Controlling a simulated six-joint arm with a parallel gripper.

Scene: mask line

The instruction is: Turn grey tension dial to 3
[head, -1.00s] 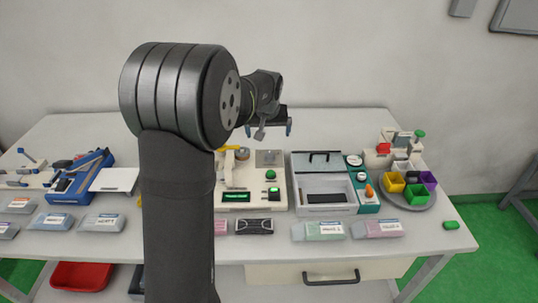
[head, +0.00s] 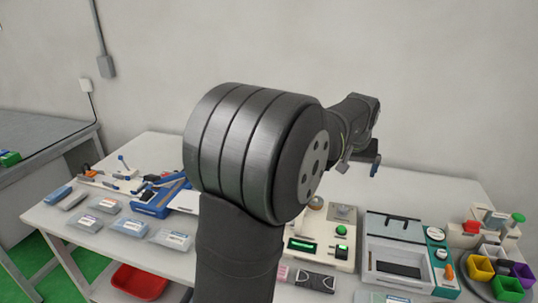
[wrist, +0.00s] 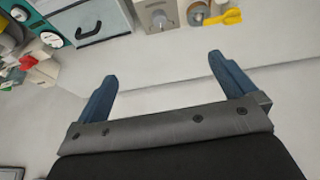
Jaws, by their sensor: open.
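The cream machine (head: 320,240) with a lit green display stands on the bench, partly hidden behind my arm in the head view. A round grey knob (head: 317,203) and a grey plate (head: 343,212) sit at its back. In the wrist view, a grey plate with a small knob (wrist: 160,20) and a round part (wrist: 197,13) show at the top edge. I cannot tell which is the tension dial, and no dial numbers are readable. My gripper (wrist: 163,68) is open and empty, apart from these parts. Its blue fingers (head: 375,166) show above the bench in the head view.
A teal and grey box (head: 397,250) with a black handle stands right of the cream machine. Coloured cups (head: 508,285) sit further right. A yellow part (wrist: 225,17) is beside the round part. Blue fixtures (head: 160,195) and packets (head: 130,228) lie left.

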